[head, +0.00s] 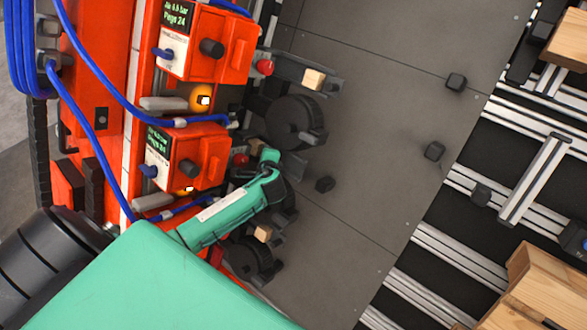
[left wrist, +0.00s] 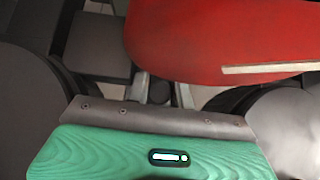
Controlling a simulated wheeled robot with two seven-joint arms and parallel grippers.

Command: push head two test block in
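Two orange heads stand one above the other in the head view, the upper (head: 205,45) and the lower (head: 190,155). I cannot tell which is head two. A small pale wooden block (head: 313,79) sits on a grey bracket beside the upper head. Another wooden block (head: 263,233) shows by the lower head, below my arm. My left gripper (head: 268,162) is at the lower head's right side, near a red knob (head: 240,160) and above that block. Its finger opening is not clear. The left wrist view shows a large red surface (left wrist: 210,45) close in front. My right gripper is out of view.
Blue hoses (head: 100,75) run along the left. Dark round wheels (head: 295,121) stand beside the heads. Grey floor plates (head: 370,120) lie open in the middle, with a few small black blocks (head: 455,82). Aluminium rails (head: 455,245) and wooden pieces (head: 540,290) are at right.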

